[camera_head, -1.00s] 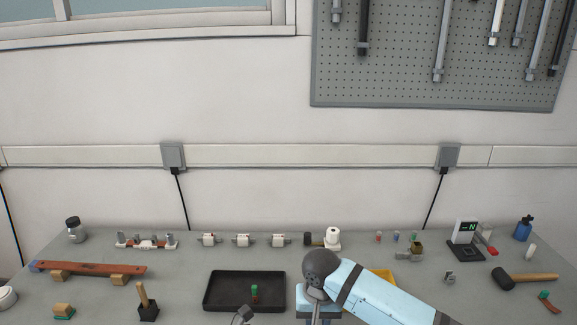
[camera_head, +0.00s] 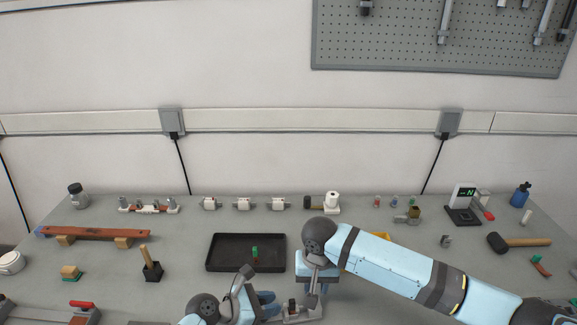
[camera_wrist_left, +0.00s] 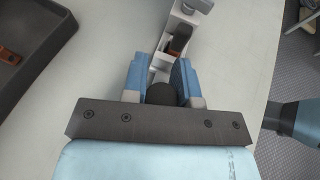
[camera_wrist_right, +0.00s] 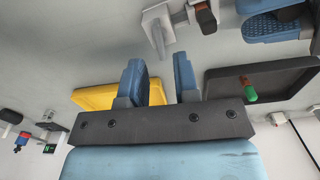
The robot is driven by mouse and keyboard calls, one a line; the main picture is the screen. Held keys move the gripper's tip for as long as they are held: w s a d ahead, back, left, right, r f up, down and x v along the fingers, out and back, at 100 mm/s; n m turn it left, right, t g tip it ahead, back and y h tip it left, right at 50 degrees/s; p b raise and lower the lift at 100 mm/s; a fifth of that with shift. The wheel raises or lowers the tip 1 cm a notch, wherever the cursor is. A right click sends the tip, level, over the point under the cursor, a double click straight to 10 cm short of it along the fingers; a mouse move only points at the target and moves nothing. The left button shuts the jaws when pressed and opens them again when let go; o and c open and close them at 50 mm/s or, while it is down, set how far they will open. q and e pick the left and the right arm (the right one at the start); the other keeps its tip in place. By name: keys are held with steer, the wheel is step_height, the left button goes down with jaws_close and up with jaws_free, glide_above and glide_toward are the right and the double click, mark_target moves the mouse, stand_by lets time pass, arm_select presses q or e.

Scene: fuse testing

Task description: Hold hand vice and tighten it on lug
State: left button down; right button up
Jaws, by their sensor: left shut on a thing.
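The hand vice (camera_head: 300,313) is a small grey metal piece at the bottom middle of the head view, partly cut off. It also shows in the left wrist view (camera_wrist_left: 183,22), with a dark round end between my fingers. My left gripper (camera_wrist_left: 160,80) is shut on that end. A small brown-black piece (camera_wrist_left: 179,40) sits in the vice's frame; I cannot tell if it is the lug. My right gripper (camera_wrist_right: 158,75) is open and empty. The vice (camera_wrist_right: 158,30) shows beyond its fingertips, apart from them.
A black tray (camera_head: 213,254) with a green-topped brown piece (camera_head: 254,252) lies left of my right gripper. A yellow tray (camera_wrist_right: 95,97) lies near the right arm, which hides part of it. Small fuse parts line the back. A mallet (camera_head: 520,242) lies at the right.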

steer(key=shift+f, duration=2.1)
jaws_close()
